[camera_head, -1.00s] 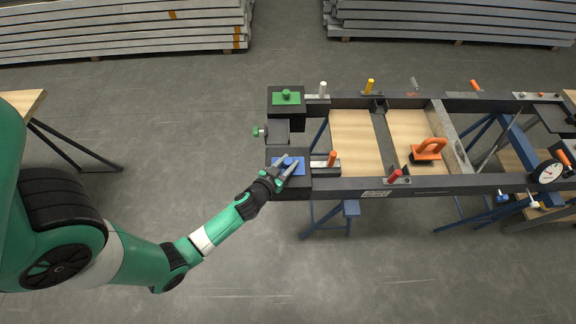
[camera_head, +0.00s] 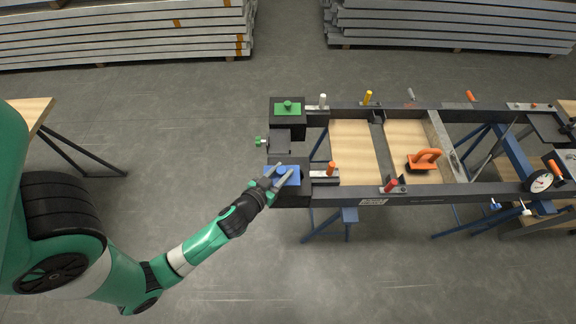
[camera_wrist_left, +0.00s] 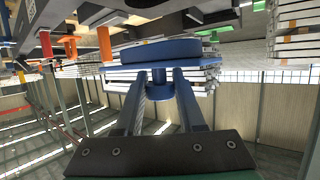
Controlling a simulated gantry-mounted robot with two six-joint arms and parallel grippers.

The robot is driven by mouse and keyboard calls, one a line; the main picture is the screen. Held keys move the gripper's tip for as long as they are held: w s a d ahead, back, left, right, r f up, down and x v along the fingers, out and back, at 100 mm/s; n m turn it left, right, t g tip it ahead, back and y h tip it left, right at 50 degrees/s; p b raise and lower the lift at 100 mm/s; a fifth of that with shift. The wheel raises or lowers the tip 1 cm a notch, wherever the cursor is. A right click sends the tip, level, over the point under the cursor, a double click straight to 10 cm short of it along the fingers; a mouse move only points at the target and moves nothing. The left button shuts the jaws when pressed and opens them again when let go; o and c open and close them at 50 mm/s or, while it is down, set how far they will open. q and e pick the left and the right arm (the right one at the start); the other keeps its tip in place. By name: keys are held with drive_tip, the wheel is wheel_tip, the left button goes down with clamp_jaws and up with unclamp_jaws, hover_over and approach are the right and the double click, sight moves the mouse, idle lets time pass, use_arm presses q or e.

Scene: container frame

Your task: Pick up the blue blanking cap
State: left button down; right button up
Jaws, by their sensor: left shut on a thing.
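The blue blanking cap (camera_head: 285,178) is in my left gripper (camera_head: 284,176), over the near black block (camera_head: 291,197) at the frame's left end. In the left wrist view the cap (camera_wrist_left: 160,52) shows a flat plate with a round raised part. Its small knob (camera_wrist_left: 159,88) sits between my two fingertips (camera_wrist_left: 160,82), which are shut on it. The cap looks clear of the block, but the exact gap cannot be told. My right gripper is in neither view.
A green cap (camera_head: 287,106) sits on the far black block.

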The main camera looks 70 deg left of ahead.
use_arm(q)
drive_tip(key=b+v, duration=0.2)
drive_tip(key=v, duration=0.7)
drive_tip(key=shift+d+r, duration=0.5)
